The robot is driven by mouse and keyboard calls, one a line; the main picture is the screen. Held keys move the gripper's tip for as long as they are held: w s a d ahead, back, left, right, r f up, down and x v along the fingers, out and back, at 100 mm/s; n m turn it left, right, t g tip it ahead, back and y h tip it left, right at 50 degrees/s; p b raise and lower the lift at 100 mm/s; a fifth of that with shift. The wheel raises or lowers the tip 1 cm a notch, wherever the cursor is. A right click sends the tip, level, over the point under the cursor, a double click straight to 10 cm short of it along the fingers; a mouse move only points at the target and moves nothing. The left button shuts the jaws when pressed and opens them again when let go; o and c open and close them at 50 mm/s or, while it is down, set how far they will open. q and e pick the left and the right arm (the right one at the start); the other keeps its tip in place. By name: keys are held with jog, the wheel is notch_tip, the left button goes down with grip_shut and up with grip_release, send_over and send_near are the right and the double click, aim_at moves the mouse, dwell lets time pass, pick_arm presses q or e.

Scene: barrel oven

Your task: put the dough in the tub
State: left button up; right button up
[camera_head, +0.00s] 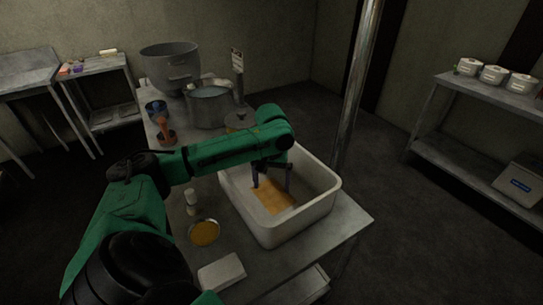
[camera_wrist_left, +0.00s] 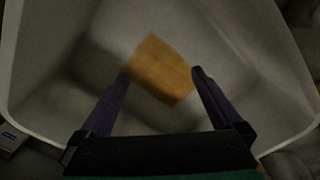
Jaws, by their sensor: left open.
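The dough (camera_head: 277,201) is an orange-tan slab inside the white tub (camera_head: 322,204). It appears to lie on the tub's floor. My left gripper (camera_head: 272,184) reaches down into the tub over the dough, with its fingers apart. I cannot tell exactly how high the fingertips are above the dough. My right gripper is not in view.
The tub stands on a metal table (camera_head: 345,222). A round orange-topped dish (camera_head: 205,233), a white shaker (camera_head: 191,199) and a pale block (camera_head: 221,272) sit left of it. Large metal pots (camera_head: 209,106) stand behind. A metal post (camera_head: 356,85) rises behind the tub.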

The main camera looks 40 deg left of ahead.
pick_arm(q)
notch_tip(320, 180, up, 7)
dwell(0.5)
